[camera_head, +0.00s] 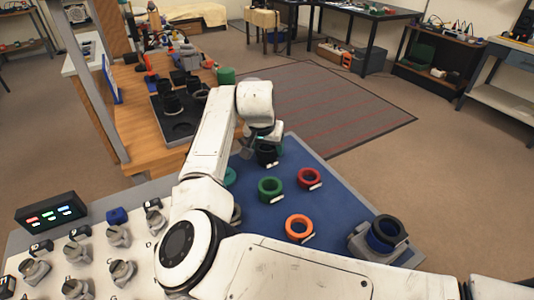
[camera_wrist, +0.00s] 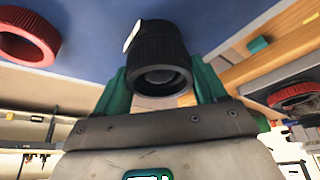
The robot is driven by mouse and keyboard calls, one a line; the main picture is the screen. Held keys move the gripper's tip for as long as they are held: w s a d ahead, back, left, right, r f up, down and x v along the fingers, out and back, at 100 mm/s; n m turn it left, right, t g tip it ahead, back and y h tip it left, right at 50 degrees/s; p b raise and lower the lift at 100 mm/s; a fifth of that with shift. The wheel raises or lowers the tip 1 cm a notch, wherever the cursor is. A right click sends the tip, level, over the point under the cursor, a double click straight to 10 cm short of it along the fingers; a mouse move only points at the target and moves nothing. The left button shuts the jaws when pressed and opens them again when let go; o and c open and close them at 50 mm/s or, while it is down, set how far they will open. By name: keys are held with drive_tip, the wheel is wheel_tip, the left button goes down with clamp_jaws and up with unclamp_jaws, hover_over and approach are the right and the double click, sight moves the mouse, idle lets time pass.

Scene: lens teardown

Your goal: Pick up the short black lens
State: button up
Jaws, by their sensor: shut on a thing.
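A short black lens (camera_wrist: 160,50) with a ribbed barrel and a small white tab sits between the green fingers of my gripper (camera_wrist: 162,82) in the wrist view. My gripper is shut on it. In the head view the lens (camera_head: 266,156) shows as a dark cylinder under my gripper (camera_head: 266,142), over the far part of the blue mat (camera_head: 338,215). I cannot tell whether the lens still touches the mat.
A green ring (camera_head: 270,189), a red ring (camera_head: 309,178) and an orange ring (camera_head: 298,227) lie on the mat. A grey holder with a black and blue ring (camera_head: 386,232) stands at the near right. A wooden bench with a dark tray (camera_head: 181,128) is at the left.

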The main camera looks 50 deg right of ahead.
drive_tip(key=shift+c, duration=1.2)
